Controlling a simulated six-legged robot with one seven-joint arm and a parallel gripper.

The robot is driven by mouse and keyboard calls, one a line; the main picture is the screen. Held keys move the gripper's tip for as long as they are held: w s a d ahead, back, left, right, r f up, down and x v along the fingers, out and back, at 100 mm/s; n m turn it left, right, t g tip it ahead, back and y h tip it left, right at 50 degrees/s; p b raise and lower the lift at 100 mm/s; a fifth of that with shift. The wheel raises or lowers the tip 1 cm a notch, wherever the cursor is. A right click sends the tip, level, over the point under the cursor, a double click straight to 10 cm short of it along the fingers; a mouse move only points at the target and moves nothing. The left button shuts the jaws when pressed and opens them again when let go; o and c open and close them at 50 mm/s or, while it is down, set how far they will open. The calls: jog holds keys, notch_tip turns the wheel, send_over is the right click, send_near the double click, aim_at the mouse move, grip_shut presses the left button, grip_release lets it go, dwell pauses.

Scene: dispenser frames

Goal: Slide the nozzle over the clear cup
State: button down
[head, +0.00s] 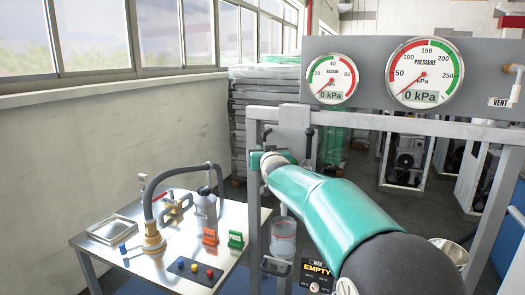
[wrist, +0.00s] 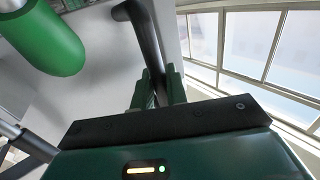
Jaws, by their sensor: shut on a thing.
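The clear cup (head: 283,243) stands upright inside the grey dispenser frame, below my arm. A short pale tip (head: 283,209) shows just above the cup and may be the nozzle; my arm hides most of what is above it. A grey carriage block (head: 292,116) sits on the frame's top rail, with a dark rod hanging at its right. In the wrist view my gripper (wrist: 158,92) is shut on a dark grey bar (wrist: 143,35), which bends at its upper end. In the head view the fingers are hidden at the arm's far end.
A steel table (head: 155,262) at left holds a hose with a brass fitting (head: 153,240), a grey bottle, orange and green clips and a button box (head: 195,271). Two gauges (head: 424,72) hang above the frame. An "EMPTY" sign (head: 317,272) stands right of the cup.

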jog(key=shift+a+r, duration=0.2)
jog(key=shift+a, duration=0.2)
jog(key=c, duration=1.5)
grip_release()
jog(key=shift+w+f, duration=0.1)
jog(key=shift+f, duration=0.05)
jog(key=shift+d, duration=0.2)
jog(key=s+d, duration=0.2)
jog(key=s, duration=1.1)
jog(key=shift+s+d, duration=0.35)
jog(key=shift+d, duration=0.05)
jog(key=s+d+f+g+h, duration=0.1)
jog(key=s+d+f+g, duration=0.3)
jog(key=s, duration=0.8)
jog(key=s+d+f+m+g+h, duration=0.1)
jog(key=s+d+f+g, duration=0.3)
jog(key=s+f, duration=0.4)
jog(key=s+d+f+m+g+h, duration=0.1)
jog(key=s+d+f+g, duration=0.3)
jog(key=s, duration=1.2)
jog(key=shift+d+f, duration=0.45)
jog(key=shift+f, duration=0.45)
